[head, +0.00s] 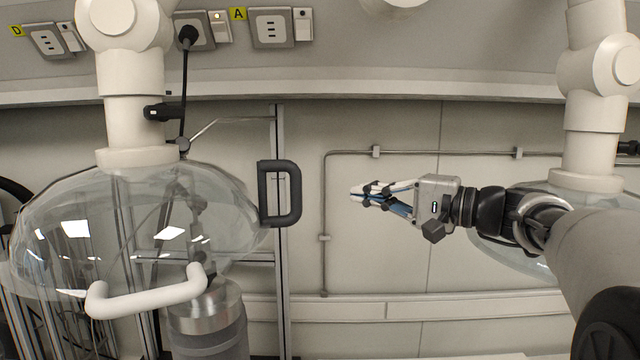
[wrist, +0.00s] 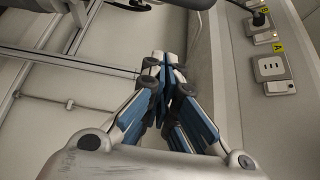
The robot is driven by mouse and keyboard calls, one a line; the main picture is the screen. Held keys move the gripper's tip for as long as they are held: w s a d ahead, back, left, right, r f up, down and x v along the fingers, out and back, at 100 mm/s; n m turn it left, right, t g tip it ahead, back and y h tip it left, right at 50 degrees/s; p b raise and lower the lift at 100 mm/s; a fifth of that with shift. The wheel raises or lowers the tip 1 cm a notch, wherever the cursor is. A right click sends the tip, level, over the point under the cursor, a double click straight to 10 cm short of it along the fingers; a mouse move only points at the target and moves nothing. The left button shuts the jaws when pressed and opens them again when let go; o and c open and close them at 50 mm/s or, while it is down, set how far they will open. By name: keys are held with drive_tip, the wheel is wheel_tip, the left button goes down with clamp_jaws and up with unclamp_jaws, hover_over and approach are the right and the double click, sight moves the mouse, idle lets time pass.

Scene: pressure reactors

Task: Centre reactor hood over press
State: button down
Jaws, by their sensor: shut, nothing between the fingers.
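The reactor hood (head: 130,215) is a clear dome on a white jointed extraction arm (head: 133,90) at the left of the head view. It has a white curved handle (head: 150,297) in front and a dark square handle (head: 280,193) on its right side. A metal cylindrical vessel (head: 207,315), perhaps the press, stands under the hood's right part and shows partly through the dome. My gripper (head: 355,194) is shut and empty, to the right of the dark handle and apart from it, pointing left. Its closed fingers (wrist: 170,75) fill the middle of the wrist view.
A second clear hood (head: 510,245) on a white arm (head: 592,130) is at the right, partly behind my arm. A wall pipe (head: 324,230) runs behind my gripper. Sockets (head: 272,27) line the top. Free space lies between my gripper and the dark handle.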

drive_tip(key=p+x, duration=0.1)
drive_tip(key=x, duration=0.8)
drive_tip(key=s+a+m+t+h+b, duration=0.1)
drive_tip(key=s+b, duration=0.7)
drive_tip(key=s, duration=1.3)
drive_tip(key=shift+a+t+h, duration=0.3)
drive_tip(key=shift+t, duration=0.2)
drive_tip(key=shift+s, duration=0.1)
